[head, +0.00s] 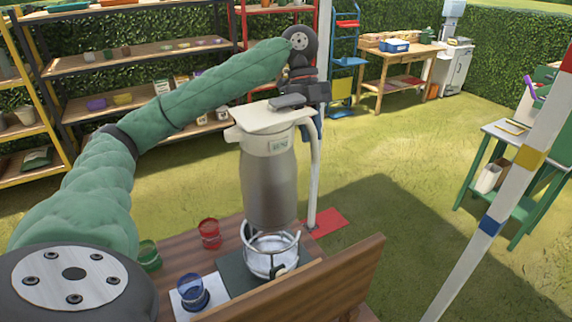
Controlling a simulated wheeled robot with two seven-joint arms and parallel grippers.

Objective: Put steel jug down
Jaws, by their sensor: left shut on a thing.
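The steel jug (268,185) has a grey metal body, a cream top and a cream handle on its right side. It is upright. My left gripper (303,97) is at the jug's top right by the lid and handle, shut on the jug; its fingertips are partly hidden. Directly below the jug is a round metal ring stand (271,262) on a dark mat. The jug's base overlaps the stand's upper ring in the picture, and I cannot tell whether they touch. My right gripper is not in view.
The wooden table (190,258) holds a red cup (209,233), a green cup (149,255) and a blue cup (192,292) on a white card. A raised wooden board (325,285) runs along the near right side. A white pole (318,170) stands just behind the jug.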

